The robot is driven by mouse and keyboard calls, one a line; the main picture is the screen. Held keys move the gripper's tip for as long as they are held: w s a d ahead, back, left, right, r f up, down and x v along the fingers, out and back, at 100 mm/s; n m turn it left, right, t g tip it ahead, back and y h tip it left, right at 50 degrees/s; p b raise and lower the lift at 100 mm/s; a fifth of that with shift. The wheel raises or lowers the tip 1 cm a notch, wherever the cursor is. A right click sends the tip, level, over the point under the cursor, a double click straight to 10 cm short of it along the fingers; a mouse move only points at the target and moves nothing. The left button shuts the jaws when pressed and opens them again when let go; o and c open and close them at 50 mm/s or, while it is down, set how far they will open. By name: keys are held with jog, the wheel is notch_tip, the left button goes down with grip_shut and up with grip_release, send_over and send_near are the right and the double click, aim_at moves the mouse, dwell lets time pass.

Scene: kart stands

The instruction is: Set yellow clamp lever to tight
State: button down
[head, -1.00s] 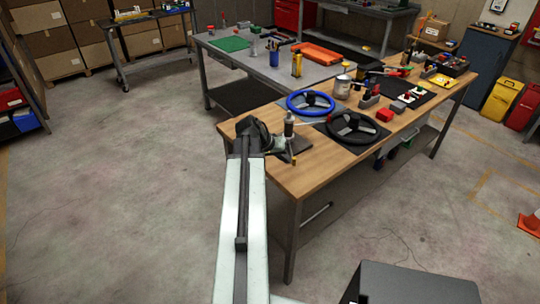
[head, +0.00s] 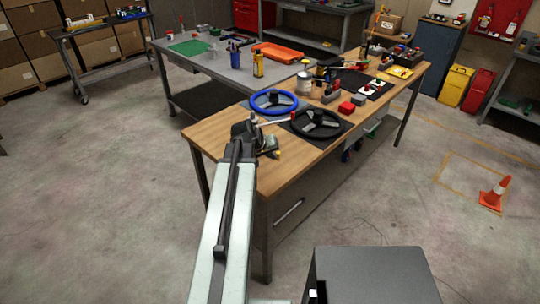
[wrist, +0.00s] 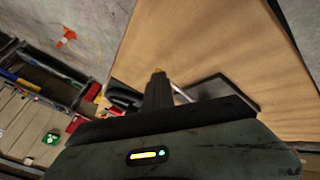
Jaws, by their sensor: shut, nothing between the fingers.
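My gripper (head: 243,133) is over the near left corner of the wooden table, its fingers mostly hidden by the arm in the head view. In the wrist view its fingers (wrist: 158,95) are closed together and hold nothing. A small dark clamp fixture (head: 268,146) stands on the table just right of my gripper, partly covered by it. A small yellow part (head: 279,153) shows at its near right side; I cannot tell whether this is the clamp lever or how it is set. A yellow spot (wrist: 159,71) shows at the fingertips in the wrist view; contact is unclear.
Blue (head: 273,101) and black (head: 319,123) steering wheels lie beyond the fixture. A red block (head: 346,108) and a can (head: 304,83) stand further back. The wooden tabletop (head: 214,135) is clear at its left end.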

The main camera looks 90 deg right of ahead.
jog(key=shift+s+d+r, duration=0.15)
jog(key=shift+s, duration=0.35)
jog(key=shift+w+r+p, duration=0.15)
jog(key=shift+r+p, duration=0.15)
jog(key=shift+p, duration=0.05)
jog(key=p+v, duration=0.5)
jog(key=v, duration=0.2)
jog(key=shift+w+a+p, duration=0.3)
jog(key=shift+w+a, duration=0.05)
jog(key=shift+w, duration=0.05)
jog(key=shift+w+f, duration=0.15)
